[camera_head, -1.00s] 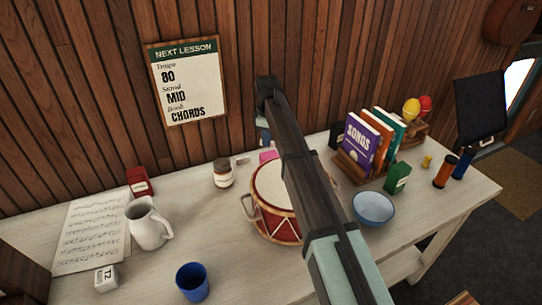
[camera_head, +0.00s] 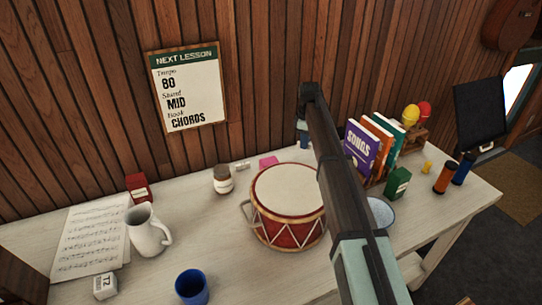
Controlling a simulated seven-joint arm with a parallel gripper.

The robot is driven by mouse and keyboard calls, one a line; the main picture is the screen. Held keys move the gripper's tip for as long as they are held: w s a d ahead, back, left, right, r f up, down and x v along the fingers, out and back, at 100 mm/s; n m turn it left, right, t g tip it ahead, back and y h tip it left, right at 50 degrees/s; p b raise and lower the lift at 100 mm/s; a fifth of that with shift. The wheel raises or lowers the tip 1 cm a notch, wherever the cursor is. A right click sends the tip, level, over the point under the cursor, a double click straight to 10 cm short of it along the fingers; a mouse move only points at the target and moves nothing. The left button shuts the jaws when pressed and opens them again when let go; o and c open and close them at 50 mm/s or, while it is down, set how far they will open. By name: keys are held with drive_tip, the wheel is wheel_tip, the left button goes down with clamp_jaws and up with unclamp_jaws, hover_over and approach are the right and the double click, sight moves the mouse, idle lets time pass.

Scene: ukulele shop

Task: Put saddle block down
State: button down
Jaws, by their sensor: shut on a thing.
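My gripper (camera_head: 303,138) is at the far end of my arm, above the back of the bench near the wooden wall. It is small in view and partly covered by my own arm. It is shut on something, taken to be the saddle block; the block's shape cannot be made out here. A pink block (camera_head: 268,161) lies behind the drum, to the lower left of my gripper. A small pale piece (camera_head: 241,165) lies left of the pink block.
On the bench (camera_head: 215,240) stand a red drum (camera_head: 288,232), a jar (camera_head: 222,180), a white jug (camera_head: 147,232), a blue cup (camera_head: 192,287), a rack of books (camera_head: 361,147), a green box (camera_head: 397,182) and a bowl (camera_head: 381,212) partly behind my arm. Free room lies left of the drum.

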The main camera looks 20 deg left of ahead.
drive_tip(key=s+a, duration=0.1)
drive_tip(key=a, duration=0.3)
drive_tip(key=s+a+f, duration=0.1)
drive_tip(key=a, duration=0.3)
drive_tip(key=s+a, duration=0.1)
drive_tip(key=a, duration=0.3)
drive_tip(key=shift+s+a+f, duration=0.25)
drive_tip(key=shift+s+f, duration=0.05)
drive_tip(key=shift+f, duration=2.7)
drive_tip(key=c, duration=1.2)
unclamp_jaws()
drive_tip(key=shift+f, duration=0.1)
wheel_tip(320, 180, up, 12)
drive_tip(key=shift+r, duration=0.15)
drive_tip(key=shift+o, duration=0.5)
